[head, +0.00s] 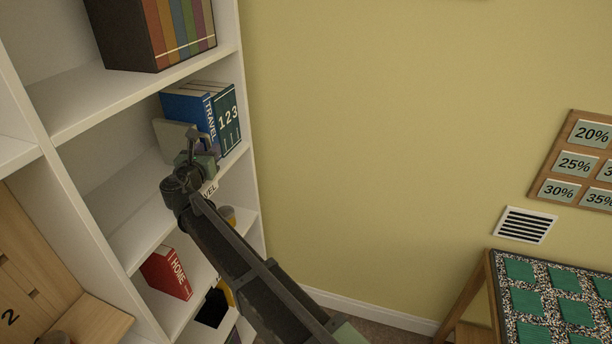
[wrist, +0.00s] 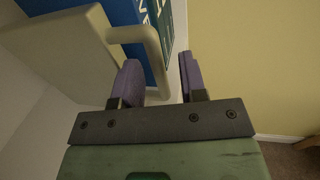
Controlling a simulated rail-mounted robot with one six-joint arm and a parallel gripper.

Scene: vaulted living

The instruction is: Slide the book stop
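The book stop (head: 172,138) is a pale grey-beige plate standing on the middle shelf, left of the blue travel books (head: 188,112). In the wrist view the stop (wrist: 58,48) fills the upper left, and its bent handle (wrist: 147,36) reaches toward the gap between my fingers. My gripper (head: 200,148) is at the shelf front by the handle. In the wrist view my gripper (wrist: 160,82) has its two purple fingers apart. The handle's end shows between them, with no clear contact on either finger. Its depth between the fingers is hard to tell.
A dark green "123" book (head: 228,120) stands right of the blue ones, by the shelf's side panel. Colourful books (head: 180,30) are on the shelf above, a red "HOME" book (head: 167,273) below. The yellow wall (head: 370,130) lies right, with open space before it.

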